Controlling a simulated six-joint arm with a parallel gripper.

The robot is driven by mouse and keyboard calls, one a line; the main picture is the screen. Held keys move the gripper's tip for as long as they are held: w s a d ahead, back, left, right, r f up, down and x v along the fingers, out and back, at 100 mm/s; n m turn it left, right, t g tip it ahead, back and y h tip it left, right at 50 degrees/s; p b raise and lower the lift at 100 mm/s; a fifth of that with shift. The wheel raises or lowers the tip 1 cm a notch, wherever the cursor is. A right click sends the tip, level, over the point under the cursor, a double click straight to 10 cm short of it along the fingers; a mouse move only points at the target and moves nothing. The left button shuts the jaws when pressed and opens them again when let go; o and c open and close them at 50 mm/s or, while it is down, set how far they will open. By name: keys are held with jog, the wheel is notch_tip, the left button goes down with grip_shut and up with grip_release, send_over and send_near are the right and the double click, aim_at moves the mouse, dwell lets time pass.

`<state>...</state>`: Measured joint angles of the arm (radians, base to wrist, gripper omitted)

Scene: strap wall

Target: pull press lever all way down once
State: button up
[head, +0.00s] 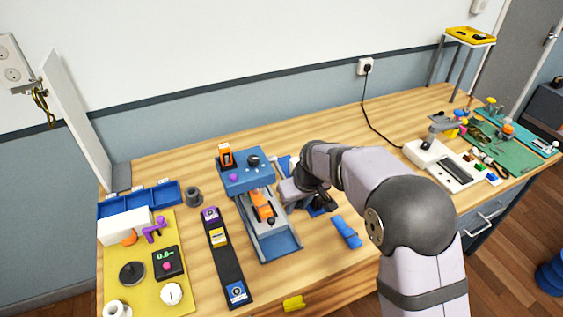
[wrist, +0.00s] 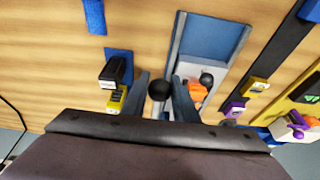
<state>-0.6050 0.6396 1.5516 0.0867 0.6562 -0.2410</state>
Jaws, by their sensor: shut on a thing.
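The blue press (head: 248,182) stands mid-table, its frame running toward the front edge, with an orange piece (head: 263,206) in its channel. In the wrist view the press tray (wrist: 212,42) shows beyond my fingers, with the orange piece (wrist: 197,92) beside the right finger. My gripper (head: 296,192) is at the right side of the press. In the wrist view my gripper (wrist: 160,94) has its two fingers on either side of a round black lever knob (wrist: 160,90), shut on it. The lever's shaft is mostly hidden, so its angle cannot be told.
A dark strip with coloured blocks (head: 228,268) lies left of the press, and a yellow mat (head: 146,283) farther left. Blue straps (head: 346,232) lie right of the press. A yellow block (head: 293,303) is near the front edge. Bare wood lies behind the press.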

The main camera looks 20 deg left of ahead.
jog(key=shift+f, duration=0.35)
jog(key=shift+w+a+f+b, duration=0.1)
jog(key=shift+f+b, duration=0.3)
jog(key=shift+f, duration=0.25)
jog(key=shift+r, duration=0.1)
